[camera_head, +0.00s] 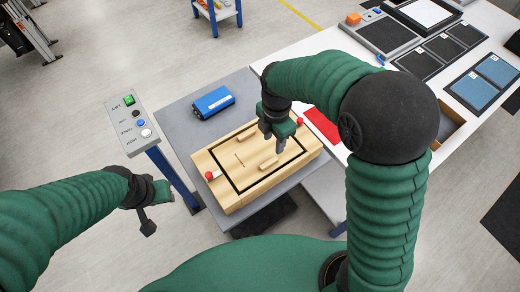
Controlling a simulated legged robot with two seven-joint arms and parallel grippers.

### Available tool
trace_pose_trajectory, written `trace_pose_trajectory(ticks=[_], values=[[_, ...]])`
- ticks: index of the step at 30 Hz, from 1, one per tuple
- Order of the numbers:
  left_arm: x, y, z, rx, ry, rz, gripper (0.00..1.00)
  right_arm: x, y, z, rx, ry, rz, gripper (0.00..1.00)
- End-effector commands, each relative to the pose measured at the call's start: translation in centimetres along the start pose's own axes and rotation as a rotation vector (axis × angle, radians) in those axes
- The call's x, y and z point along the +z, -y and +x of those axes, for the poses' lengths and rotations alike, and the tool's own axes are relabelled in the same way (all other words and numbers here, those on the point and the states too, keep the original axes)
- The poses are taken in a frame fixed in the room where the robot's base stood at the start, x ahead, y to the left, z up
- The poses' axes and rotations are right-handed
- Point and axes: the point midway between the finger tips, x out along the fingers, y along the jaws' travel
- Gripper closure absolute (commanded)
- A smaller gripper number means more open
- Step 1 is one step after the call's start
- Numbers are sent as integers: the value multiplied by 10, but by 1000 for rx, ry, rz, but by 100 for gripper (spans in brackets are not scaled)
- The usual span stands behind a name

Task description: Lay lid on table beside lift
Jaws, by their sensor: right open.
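A pale wooden box (226,196) sits on the grey lift top (175,125). Its lid (245,172) looks like the panel inside a dark rectangular outline, with short wooden bars on it. My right gripper (274,146) is open, pointing down over the far right part of the lid and hiding some of it. I cannot tell whether its fingertips touch the lid. The white table (310,52) stands to the right of the lift. My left gripper (155,207) is left of the box, away from it; its finger opening is unclear.
Small red knobs (210,175) sit at two box ends. A blue case (213,102) lies behind the box. A control post (133,122) stands left. A red mat (322,125) lies on the table's near edge; trays (387,34) fill its far part. My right arm hides some table.

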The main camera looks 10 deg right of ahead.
Motion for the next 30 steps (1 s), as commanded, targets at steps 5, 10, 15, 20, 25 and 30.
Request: trace_pose_trajectory(ticks=[5,10,15,20,25,30], values=[[-1,0,-4,0,0,0,64,0,1,49,-6,-2,-1,58],[-1,0,-5,0,0,0,64,2,1,81,-1,-3,0,58],[-3,0,-11,0,0,0,64,2,0,98,-1,-3,1,58],[-4,0,-18,0,0,0,64,1,-4,128,-1,-5,1,58],[-4,0,-18,0,0,1,64,1,-5,140,4,-3,1,58],[-4,0,-17,0,0,1,64,0,-5,139,4,-3,1,63]])
